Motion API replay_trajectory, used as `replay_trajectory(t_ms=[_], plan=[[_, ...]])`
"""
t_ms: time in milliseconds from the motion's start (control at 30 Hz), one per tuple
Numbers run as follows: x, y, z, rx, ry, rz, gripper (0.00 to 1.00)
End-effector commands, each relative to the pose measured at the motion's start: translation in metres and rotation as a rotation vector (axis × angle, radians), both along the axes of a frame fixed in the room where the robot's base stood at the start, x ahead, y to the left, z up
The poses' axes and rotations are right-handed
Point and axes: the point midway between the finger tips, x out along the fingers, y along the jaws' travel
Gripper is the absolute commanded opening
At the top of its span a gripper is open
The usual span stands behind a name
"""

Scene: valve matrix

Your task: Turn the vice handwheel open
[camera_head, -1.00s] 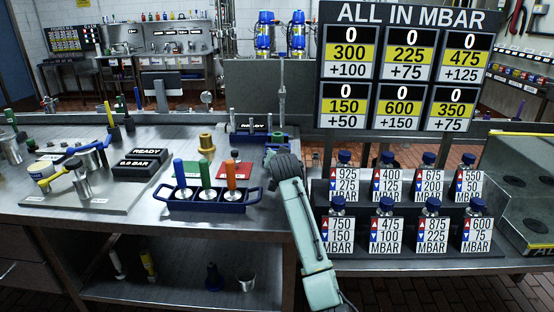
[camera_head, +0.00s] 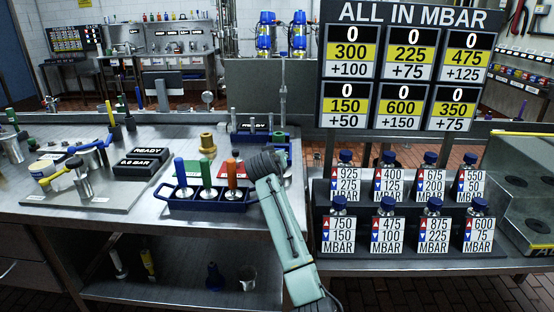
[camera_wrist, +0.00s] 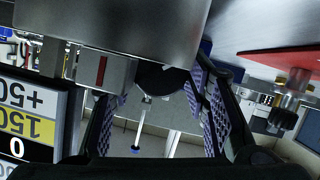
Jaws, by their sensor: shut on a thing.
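The vice (camera_head: 279,136) shows as a small blue part at the right of the left bench in the head view, mostly hidden behind my arm. In the wrist view a large grey metal body (camera_wrist: 105,70) with a red mark fills the top. Beneath it a dark round part, seemingly the handwheel (camera_wrist: 163,78), sits between the fingers of my gripper (camera_wrist: 155,87). The purple-padded fingers stand apart and are shut on this part. My gripper's fingers are hidden in the head view. How far the wheel is turned cannot be seen.
A blue rack (camera_head: 205,202) with green, blue and orange-handled tools stands just left of my arm. A brass fitting (camera_head: 207,143) lies behind it.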

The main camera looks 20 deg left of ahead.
Motion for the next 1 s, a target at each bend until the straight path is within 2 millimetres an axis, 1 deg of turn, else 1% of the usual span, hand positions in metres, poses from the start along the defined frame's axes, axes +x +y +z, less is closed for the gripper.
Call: replay_trajectory(t_ms=[200,400,633,1000], plan=[[-0.0005,0.002,-0.0017,-0.159,-0.046,0.0,0.14],[-0.0011,0.0031,-0.002,-0.262,-0.075,0.0,0.14],[-0.001,0.0034,-0.0021,-0.322,-0.093,0.001,0.14],[-0.0009,0.0034,-0.0022,-0.337,-0.096,0.001,0.14]])
